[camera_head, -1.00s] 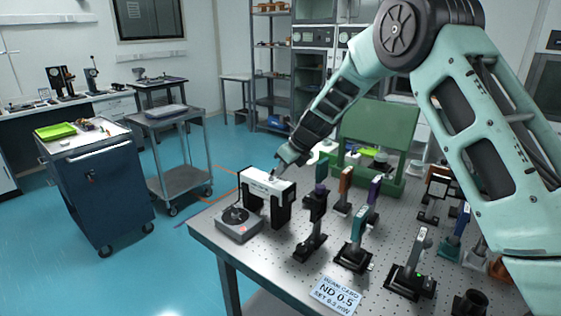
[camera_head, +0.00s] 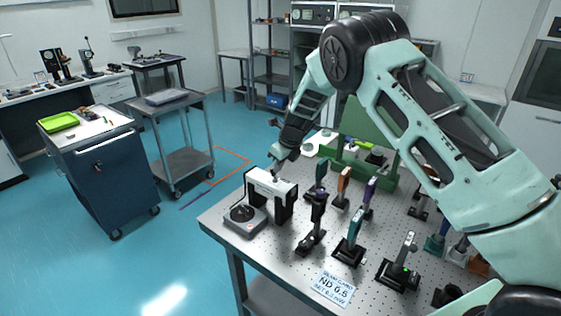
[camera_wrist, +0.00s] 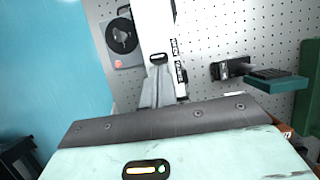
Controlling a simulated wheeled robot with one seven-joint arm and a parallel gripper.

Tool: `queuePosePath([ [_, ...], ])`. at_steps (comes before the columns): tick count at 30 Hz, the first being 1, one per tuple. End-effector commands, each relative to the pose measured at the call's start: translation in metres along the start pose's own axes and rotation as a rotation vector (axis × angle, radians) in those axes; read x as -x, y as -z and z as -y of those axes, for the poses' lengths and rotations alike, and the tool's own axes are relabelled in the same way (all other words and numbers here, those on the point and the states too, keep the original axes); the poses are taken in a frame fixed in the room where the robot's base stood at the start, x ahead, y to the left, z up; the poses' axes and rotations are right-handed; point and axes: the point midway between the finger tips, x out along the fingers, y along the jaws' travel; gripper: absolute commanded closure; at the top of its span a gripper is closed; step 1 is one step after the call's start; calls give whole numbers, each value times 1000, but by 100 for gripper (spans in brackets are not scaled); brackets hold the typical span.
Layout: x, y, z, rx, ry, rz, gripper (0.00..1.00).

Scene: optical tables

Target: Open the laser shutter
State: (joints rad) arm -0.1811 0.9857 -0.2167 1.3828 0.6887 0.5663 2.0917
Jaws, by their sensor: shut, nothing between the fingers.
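A white-topped bridge on black legs (camera_head: 260,181), which looks like the laser shutter, stands at the near left end of the optical table (camera_head: 232,228). In the wrist view its white top (camera_wrist: 156,18) carries small dark lettering and a dark oval slot. My gripper (camera_head: 275,179) points down at the middle of this top, its tip at or very near the surface; contact cannot be told. In the wrist view the grey fingers (camera_wrist: 159,88) are closed together over the white top, with nothing visible between them. The shutter's moving part cannot be made out clearly.
A grey box with a black disc (camera_head: 244,216) sits left of the bridge. Several post-mounted optics (camera_head: 350,240) stand close on the right. A white ND 0.5 card (camera_head: 336,288) lies at the front edge. A green stand (camera_head: 372,135) is behind.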

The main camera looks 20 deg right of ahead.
Motion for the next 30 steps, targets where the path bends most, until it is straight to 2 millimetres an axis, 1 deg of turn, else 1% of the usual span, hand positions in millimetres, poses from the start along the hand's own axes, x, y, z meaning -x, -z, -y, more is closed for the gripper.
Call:
queuePosePath([
  [9, 1, -1, 0, 0, -1, 0, 100],
  [20, 15, -6, 0, 0, -1, 0, 100],
  [30, 15, -6, 0, 0, -1, 0, 100],
])
